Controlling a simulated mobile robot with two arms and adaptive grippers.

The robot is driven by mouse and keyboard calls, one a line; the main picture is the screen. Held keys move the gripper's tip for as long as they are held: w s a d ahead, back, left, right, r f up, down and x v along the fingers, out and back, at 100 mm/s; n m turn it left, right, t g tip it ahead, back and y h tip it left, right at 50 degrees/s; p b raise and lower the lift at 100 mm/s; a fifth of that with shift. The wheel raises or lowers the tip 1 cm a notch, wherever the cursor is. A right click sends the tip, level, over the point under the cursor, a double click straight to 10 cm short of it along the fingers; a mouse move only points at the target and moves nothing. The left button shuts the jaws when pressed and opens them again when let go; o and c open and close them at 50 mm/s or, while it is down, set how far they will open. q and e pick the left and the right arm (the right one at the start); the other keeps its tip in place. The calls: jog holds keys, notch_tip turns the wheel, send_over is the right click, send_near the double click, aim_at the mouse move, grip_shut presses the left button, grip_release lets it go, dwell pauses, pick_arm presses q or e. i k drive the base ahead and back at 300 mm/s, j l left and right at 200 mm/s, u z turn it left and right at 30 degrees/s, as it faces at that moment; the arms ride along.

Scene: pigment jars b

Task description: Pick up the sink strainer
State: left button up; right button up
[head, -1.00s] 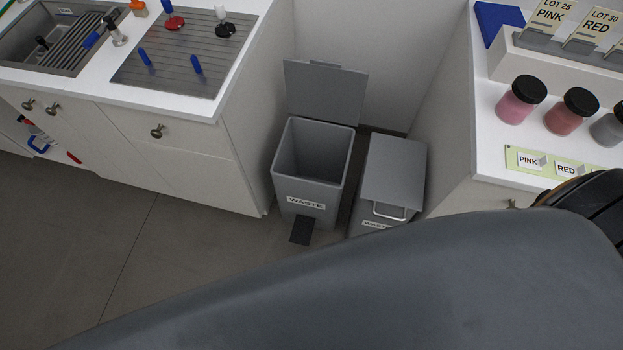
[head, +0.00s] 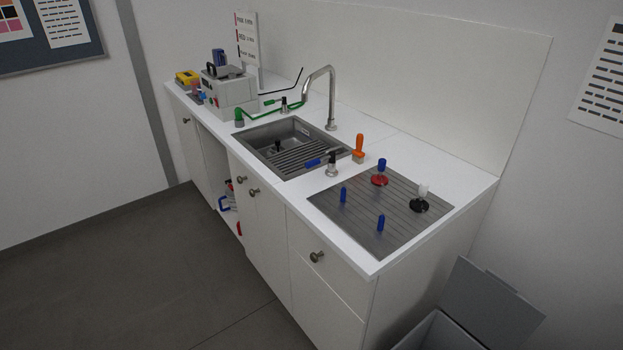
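The grey sink (head: 262,138) is set in the white counter, with a slatted rack across its near part. A small dark knobbed piece (head: 277,147) stands inside the basin; it may be the sink strainer, but it is too small to tell. On the grooved drainboard (head: 352,222) stand a red disc with a blue handle (head: 379,174), a black disc with a white handle (head: 420,201) and two blue pegs (head: 381,223). Neither gripper is in view.
A curved tap (head: 331,98) rises behind the sink. An orange-handled tool (head: 358,150) and a metal piece with a black top (head: 332,166) stand beside it. A grey box device (head: 229,93) is at the far left. An open waste bin (head: 440,332) stands lower right. Floor at left is clear.

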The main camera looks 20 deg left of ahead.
aim_at(278, 148)
jog(key=i+j+z, duration=0.15)
jog(key=j, duration=0.25)
jog(key=i+j+z, duration=0.1)
jog(key=j, duration=0.35)
jog(key=i+j+z, duration=0.15)
jog(key=j, duration=0.3)
jog(key=i+j+z, duration=0.1)
jog(key=j, duration=0.35)
jog(key=j+z, duration=0.15)
jog(key=j, duration=0.3)
jog(key=i, duration=0.05)
